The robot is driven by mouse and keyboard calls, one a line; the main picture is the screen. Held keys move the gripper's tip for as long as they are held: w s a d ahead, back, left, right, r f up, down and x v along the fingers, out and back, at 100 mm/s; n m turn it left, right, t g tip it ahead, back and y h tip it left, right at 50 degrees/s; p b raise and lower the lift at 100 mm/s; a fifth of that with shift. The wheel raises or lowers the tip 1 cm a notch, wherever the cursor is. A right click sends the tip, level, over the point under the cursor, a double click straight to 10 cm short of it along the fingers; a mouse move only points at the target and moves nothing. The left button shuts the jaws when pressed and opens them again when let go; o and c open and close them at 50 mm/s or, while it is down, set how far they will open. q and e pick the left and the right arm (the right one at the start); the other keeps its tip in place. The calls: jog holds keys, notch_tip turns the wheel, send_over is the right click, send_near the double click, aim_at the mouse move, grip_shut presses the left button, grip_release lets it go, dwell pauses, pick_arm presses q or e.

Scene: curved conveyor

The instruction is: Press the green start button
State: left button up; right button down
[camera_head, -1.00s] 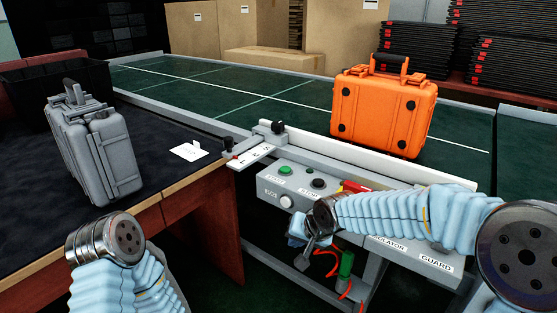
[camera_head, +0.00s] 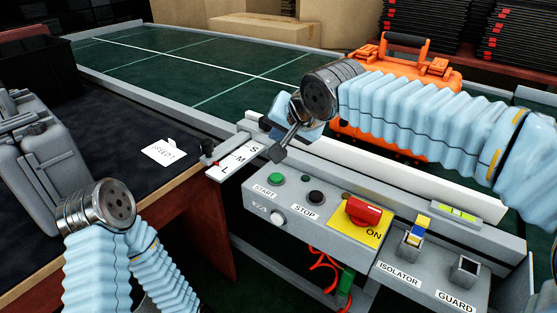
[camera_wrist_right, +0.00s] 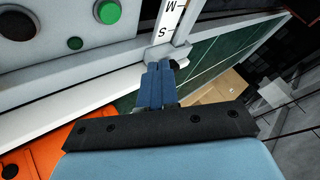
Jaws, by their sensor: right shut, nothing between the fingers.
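The green start button (camera_head: 276,180) sits on the grey control box (camera_head: 330,228), above the START label. It also shows in the right wrist view (camera_wrist_right: 107,12) near the top. My right gripper (camera_head: 276,152) is shut and empty. Its fingertips are just above and beyond the start button in the head view, apparently apart from it. In the wrist view its blue fingers (camera_wrist_right: 158,82) are together, below and right of the button. My left arm shows at lower left, but its fingers do not show.
A black stop button (camera_head: 316,198) is right of the start button. A red isolator knob (camera_head: 363,211) is on a yellow plate. An orange case (camera_head: 385,147) is partly behind my right arm. A grey case (camera_head: 38,150) and a white card (camera_head: 164,152) are on the left table.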

jog(key=shift+w+r, duration=0.15)
jog(key=shift+r, duration=0.1)
jog(key=shift+f, duration=0.15)
jog(key=b, duration=0.6)
send_over(279, 179)
notch_tip(279, 179, down, 8)
jog(key=shift+r, duration=0.1)
jog(key=shift+f+b, duration=0.35)
jog(key=shift+f, duration=0.05)
dwell(1.4)
jog(key=shift+f+b, duration=0.4)
jog(key=shift+b, duration=0.05)
